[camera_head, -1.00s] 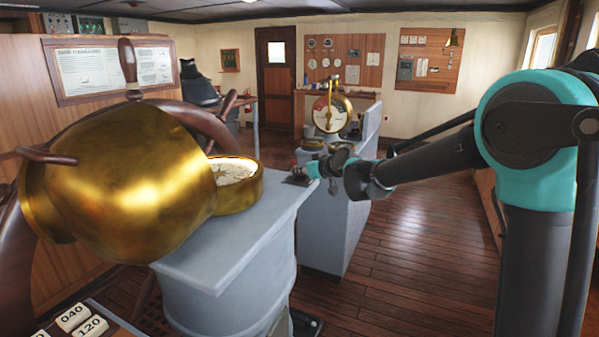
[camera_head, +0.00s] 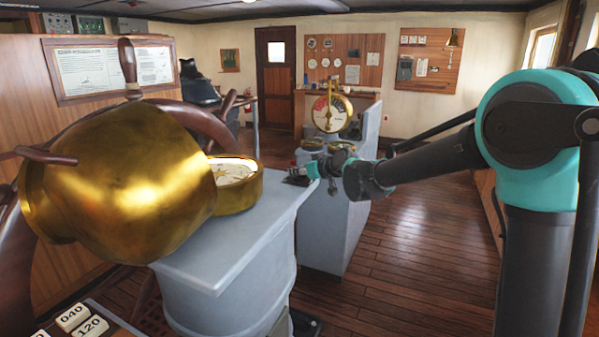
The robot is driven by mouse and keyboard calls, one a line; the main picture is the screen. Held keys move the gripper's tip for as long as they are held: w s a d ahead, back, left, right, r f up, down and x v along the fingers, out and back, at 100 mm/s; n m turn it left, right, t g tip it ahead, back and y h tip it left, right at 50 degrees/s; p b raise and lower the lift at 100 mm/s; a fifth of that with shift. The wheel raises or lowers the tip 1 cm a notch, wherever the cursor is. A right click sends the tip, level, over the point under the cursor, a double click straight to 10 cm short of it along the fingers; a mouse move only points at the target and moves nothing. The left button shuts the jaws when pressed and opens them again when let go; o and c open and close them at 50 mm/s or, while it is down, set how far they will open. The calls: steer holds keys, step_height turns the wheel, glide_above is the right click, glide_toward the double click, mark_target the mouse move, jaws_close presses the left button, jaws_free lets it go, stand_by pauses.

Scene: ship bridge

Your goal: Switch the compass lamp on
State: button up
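The compass (camera_head: 236,186) is a round brass bowl with a pale card, set on top of a grey pedestal (camera_head: 235,262). A large brass hood (camera_head: 125,180) stands in front of it at the left and hides part of it. My gripper (camera_head: 294,179) is at the right edge of the pedestal top, to the right of the compass and apart from it. It is small and dark here, and I cannot tell whether its fingers are open. I cannot make out a lamp switch.
A wooden steering wheel (camera_head: 200,118) rises behind the brass hood. A grey console (camera_head: 338,215) with a brass telegraph dial (camera_head: 331,114) stands just beyond my gripper. Number tiles (camera_head: 73,317) lie at the bottom left. The wooden floor (camera_head: 420,250) at the right is clear.

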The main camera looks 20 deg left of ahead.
steer(key=v, duration=1.2)
steer(key=shift+d, duration=0.1)
steer(key=s+d+f+m+g+h, duration=0.1)
steer(key=s+d+f+m+h, duration=0.2)
steer(key=s+d+f, duration=0.4)
steer(key=s+d+f+m+g+h, duration=0.1)
steer(key=s+d+f+m+h, duration=0.3)
steer(key=d, duration=1.7)
steer(key=s+d+f+m+g+h, duration=0.1)
steer(key=s+d+f+m+h, duration=0.3)
steer(key=s+d+f, duration=0.7)
steer(key=d+f, duration=0.3)
steer(key=f, duration=0.3)
steer(key=shift+g, duration=0.3)
steer(key=shift+d, duration=0.1)
